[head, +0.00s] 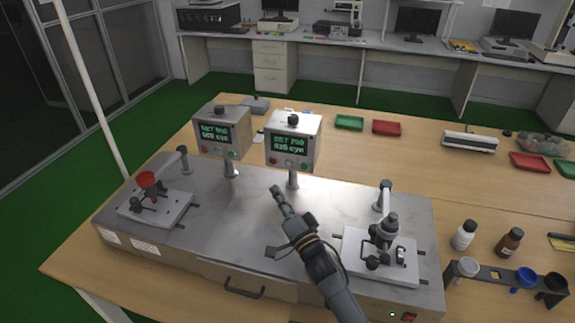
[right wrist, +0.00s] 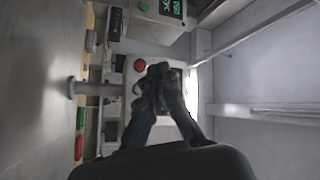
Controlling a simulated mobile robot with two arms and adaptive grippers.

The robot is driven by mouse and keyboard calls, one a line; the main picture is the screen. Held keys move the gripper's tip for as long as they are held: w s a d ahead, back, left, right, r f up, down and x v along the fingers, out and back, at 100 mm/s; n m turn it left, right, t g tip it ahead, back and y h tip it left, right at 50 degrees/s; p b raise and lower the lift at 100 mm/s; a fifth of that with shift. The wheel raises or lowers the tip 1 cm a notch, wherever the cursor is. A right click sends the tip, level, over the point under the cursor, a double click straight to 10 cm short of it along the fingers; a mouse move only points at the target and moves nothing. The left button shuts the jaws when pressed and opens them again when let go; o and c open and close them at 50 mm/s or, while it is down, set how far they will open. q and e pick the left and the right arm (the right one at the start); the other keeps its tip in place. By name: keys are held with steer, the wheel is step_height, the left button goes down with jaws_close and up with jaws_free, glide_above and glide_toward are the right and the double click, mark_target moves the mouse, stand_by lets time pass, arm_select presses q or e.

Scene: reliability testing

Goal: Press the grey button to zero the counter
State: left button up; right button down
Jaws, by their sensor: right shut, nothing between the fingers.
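Two grey counter boxes stand on posts on a metal bench unit, the left one (head: 220,133) and the right one (head: 312,150). Each has a green-lit display. The right box has a red button (head: 276,162) and a green button (head: 304,165) below its display; I cannot make out a grey button clearly. My right gripper (head: 277,190) is shut and empty, just below and in front of the right box. In the right wrist view its fingers (right wrist: 158,72) cover much of that box's face, beside the red button (right wrist: 140,65). Contact cannot be told. My left gripper is out of view.
The metal unit (head: 210,232) carries a left fixture with a red knob (head: 146,179) and a right fixture (head: 385,245) close to my right arm. Bottles (head: 464,235) and a rack (head: 500,275) stand at the right.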

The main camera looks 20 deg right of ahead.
mark_target(288, 164)
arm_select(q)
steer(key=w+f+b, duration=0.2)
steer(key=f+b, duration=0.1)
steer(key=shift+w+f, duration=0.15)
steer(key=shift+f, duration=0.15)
arm_select(e)
steer(key=w+d, duration=0.4)
steer(key=w, duration=0.3)
steer(key=shift+d, duration=0.4)
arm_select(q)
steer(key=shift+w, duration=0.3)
arm_select(e)
steer(key=shift+w+d, duration=0.1)
steer(key=shift+w, duration=0.1)
arm_select(q)
steer(key=shift+b, duration=0.3)
arm_select(e)
steer(key=shift+w+d, duration=0.15)
steer(key=shift+w, duration=0.05)
